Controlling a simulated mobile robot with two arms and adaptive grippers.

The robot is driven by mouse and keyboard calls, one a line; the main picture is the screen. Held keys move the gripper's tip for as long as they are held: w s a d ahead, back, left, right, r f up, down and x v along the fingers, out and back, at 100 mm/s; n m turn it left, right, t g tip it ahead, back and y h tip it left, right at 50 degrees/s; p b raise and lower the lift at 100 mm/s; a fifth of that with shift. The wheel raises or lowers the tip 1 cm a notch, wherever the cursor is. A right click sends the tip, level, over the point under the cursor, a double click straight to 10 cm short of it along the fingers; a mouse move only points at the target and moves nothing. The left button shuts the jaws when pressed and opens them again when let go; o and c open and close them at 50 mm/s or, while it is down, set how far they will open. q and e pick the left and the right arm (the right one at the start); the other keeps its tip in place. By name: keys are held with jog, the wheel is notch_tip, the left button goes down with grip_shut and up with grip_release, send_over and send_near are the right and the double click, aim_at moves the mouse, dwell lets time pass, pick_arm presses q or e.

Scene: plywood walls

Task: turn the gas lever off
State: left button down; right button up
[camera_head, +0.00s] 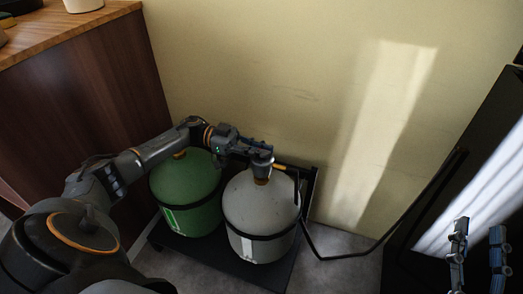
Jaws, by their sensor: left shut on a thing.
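A grey gas cylinder (256,210) stands upright on a low black cart, beside a green gas cylinder (182,187). A brass-coloured valve (262,181) sits on top of the grey cylinder. My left gripper (268,157) is at this valve, shut on the gas lever there. The gripper mostly hides the lever, so its angle cannot be read. A small orange part (279,167) shows just to the right of the gripper. My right gripper (478,250) is at the lower right, well away from the cylinders, with its fingers apart and nothing between them.
A black hose (340,257) runs from the grey cylinder's valve down and right to a dark appliance (415,268). A wooden cabinet (80,90) stands at the left. The plywood wall (290,70) is close behind the cylinders. The cart's dark edge (222,262) shows in front.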

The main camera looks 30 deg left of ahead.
pick_arm(q)
jog(key=c, duration=1.4)
grip_release()
jog(key=v, duration=1.2)
